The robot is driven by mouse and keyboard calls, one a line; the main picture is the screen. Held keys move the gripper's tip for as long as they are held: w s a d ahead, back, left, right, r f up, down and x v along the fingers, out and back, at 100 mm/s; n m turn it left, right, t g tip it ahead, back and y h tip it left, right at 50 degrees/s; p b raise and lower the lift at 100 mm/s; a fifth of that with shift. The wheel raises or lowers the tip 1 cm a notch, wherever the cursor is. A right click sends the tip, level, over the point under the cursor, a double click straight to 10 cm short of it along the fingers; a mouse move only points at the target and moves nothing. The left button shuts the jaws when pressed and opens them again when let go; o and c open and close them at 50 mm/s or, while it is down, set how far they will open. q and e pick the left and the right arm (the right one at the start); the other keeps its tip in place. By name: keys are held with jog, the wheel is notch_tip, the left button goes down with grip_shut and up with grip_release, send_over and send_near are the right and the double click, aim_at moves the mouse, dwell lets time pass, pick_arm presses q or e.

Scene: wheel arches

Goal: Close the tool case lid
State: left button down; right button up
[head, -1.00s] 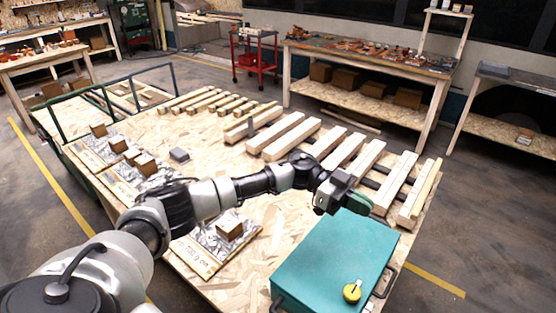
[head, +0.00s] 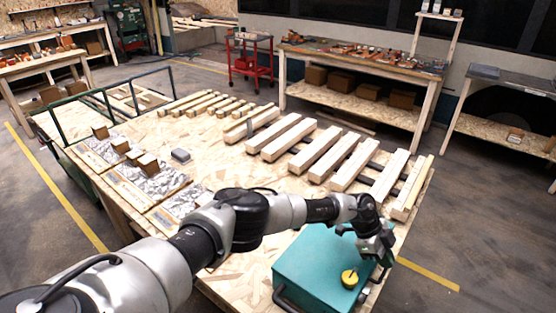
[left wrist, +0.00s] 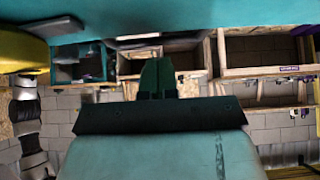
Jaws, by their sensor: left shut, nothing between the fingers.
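The teal tool case (head: 308,262) sits at the near right corner of the wooden work table. Its lid looks flat, lying over the case; I cannot tell whether a thin gap remains. A yellow round knob (head: 349,279) shows on the case near its right side. My left gripper (head: 384,260) is shut and empty at the case's right edge, covering part of it. In the left wrist view, the green fingers (left wrist: 158,77) are together, and a teal surface with a yellow part (left wrist: 24,50) lies along the top. My right gripper is not in view.
The table (head: 240,165) holds several pale wooden beams (head: 325,155) behind the case and foil-lined trays (head: 155,183) with brown blocks at left. A grey block (head: 180,155) lies mid-table. A red cart (head: 251,65) and workbenches stand behind. Floor at right is clear.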

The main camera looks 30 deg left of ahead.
pick_arm(q)
jog(key=shift+s+d+f, duration=0.15)
jog(key=shift+s+f, duration=0.05)
jog(key=shift+f, duration=0.75)
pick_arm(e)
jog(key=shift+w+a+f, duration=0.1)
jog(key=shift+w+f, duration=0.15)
